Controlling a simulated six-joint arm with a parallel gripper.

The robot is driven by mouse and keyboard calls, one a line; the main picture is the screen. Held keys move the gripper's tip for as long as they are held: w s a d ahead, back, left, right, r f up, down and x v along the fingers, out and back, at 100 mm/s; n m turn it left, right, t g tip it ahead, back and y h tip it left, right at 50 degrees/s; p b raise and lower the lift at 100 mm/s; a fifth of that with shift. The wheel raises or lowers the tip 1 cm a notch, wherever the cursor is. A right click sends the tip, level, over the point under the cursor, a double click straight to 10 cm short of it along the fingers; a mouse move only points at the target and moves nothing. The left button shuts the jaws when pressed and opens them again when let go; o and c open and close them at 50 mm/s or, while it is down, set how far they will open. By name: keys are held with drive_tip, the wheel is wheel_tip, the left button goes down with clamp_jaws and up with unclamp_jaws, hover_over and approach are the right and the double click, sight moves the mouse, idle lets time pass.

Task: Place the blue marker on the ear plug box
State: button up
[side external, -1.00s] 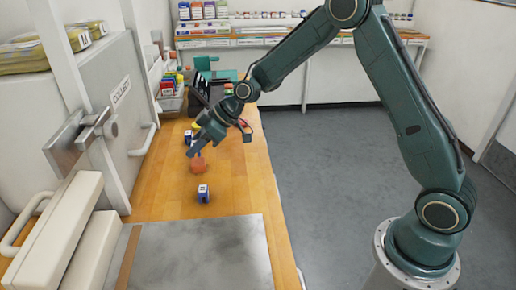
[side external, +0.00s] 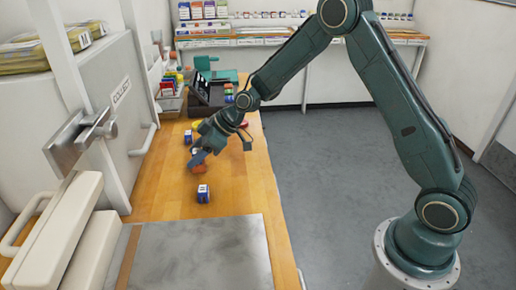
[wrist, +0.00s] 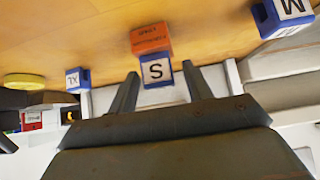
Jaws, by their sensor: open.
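The orange box with small dark print, which I take for the ear plug box (side external: 199,169), lies on the wooden bench, partly hidden by my gripper. It also shows in the wrist view (wrist: 151,38). A blue marker with a white S face (wrist: 157,71) touches or overlaps its near edge there; I cannot tell whether it is on it or beside it. My gripper (wrist: 160,70) is open, with one finger on each side of the S marker and clear gaps.
A blue M marker (side external: 203,193) stands nearer the metal plate (side external: 205,255). A blue XL marker (side external: 188,137) stands farther back, also in the wrist view (wrist: 78,79). A yellow round thing (wrist: 24,81) is beyond it. Bins and a dark device (side external: 208,92) fill the bench's far end.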

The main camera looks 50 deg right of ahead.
drive_tip(key=shift+r, duration=0.2)
drive_tip(key=v, duration=1.2)
idle(0.5)
drive_tip(key=s+r+m+h, duration=0.2)
drive_tip(key=s+r, duration=0.3)
drive_tip(key=s, duration=0.3)
drive_tip(key=s+r+m+h, duration=0.2)
drive_tip(key=s+r, duration=0.2)
drive_tip(key=s, duration=0.3)
drive_tip(key=s+d+m+h, duration=0.2)
drive_tip(key=s+m, duration=0.3)
drive_tip(key=s, duration=1.2)
drive_tip(key=shift+d+r+g, duration=0.3)
drive_tip(key=shift+r+g, duration=0.1)
